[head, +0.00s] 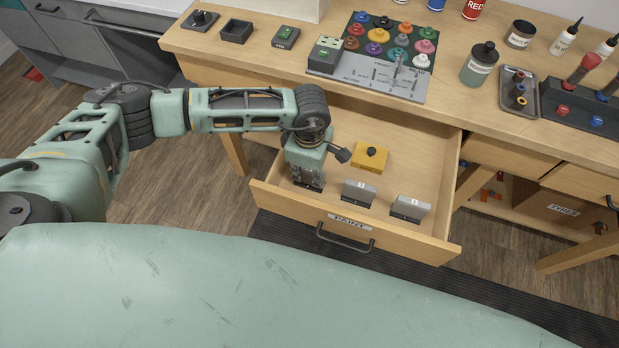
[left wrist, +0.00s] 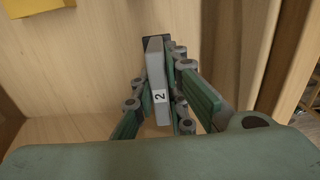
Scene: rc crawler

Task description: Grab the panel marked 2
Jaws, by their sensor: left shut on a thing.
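In the head view my left gripper (head: 308,183) points down into the left end of the open drawer and hides most of this panel. Two similar grey panels (head: 358,193) (head: 410,209) stand in dark bases to its right in the drawer, with small labels too small to read. My right gripper is not in view.
The open wooden drawer (head: 438,180) is labelled PAINT and has a dark handle. A yellow block (head: 370,156) with a black knob lies in it behind the panels. The workbench above holds a rack of coloured knobs (head: 378,50), a jar (head: 479,65) and a tray (head: 519,92).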

